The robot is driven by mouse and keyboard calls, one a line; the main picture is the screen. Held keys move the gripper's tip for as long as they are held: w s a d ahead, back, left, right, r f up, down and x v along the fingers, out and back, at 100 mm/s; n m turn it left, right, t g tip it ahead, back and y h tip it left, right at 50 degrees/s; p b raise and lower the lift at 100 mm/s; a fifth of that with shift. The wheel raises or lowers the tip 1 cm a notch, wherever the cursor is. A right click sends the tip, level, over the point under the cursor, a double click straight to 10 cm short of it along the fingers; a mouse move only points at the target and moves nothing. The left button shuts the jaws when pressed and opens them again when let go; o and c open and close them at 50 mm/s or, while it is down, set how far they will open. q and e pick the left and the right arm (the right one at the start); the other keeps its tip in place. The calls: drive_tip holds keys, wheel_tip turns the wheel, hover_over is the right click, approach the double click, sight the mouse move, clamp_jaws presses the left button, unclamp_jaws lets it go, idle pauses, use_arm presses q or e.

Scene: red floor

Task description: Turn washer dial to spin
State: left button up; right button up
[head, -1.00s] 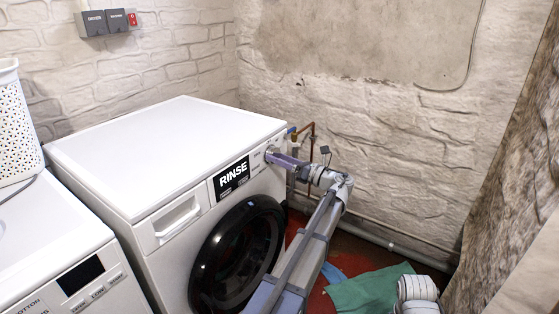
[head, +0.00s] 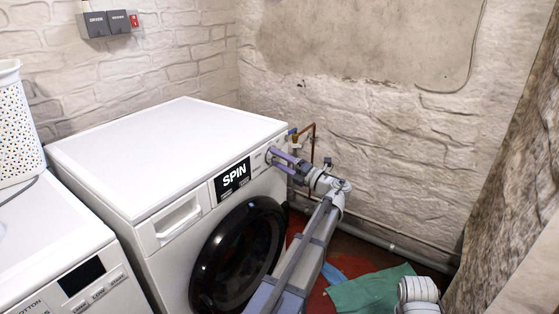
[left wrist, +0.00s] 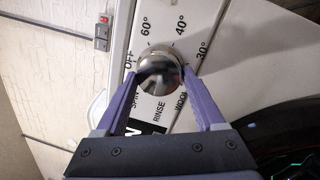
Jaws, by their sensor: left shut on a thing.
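The white washer (head: 165,150) stands in the middle of the head view, and its black display (head: 233,179) reads SPIN. The round metal dial (left wrist: 160,68) is in the left wrist view, with OFF, SPIN, RINSE, WOOL and temperature labels around it. My left gripper (left wrist: 159,78) is shut on the dial, one purple finger on each side. In the head view my left gripper (head: 277,158) is at the right end of the washer's front panel, and its fingers largely hide the dial. The dial's pointer mark is not clear. My right gripper cannot be made out.
A second white machine (head: 50,250) stands at the left with a white basket (head: 15,125) on it. The black round washer door (head: 238,255) is below the panel. Copper pipes (head: 308,140) run along the wall. A green cloth (head: 372,290) lies on the red floor.

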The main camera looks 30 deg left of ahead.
use_arm(q)
drive_tip(key=shift+m, duration=0.6)
drive_tip(key=shift+a, duration=0.1)
drive_tip(key=o, duration=1.4)
drive_tip(key=shift+c, duration=0.2)
drive_tip(key=s+d, duration=0.1)
drive_tip(key=d, duration=0.6)
drive_tip(key=shift+d+f+b, duration=0.35)
drive_tip(key=shift+f+b, duration=0.05)
drive_tip(key=shift+f, duration=0.05)
drive_tip(key=shift+s, duration=0.1)
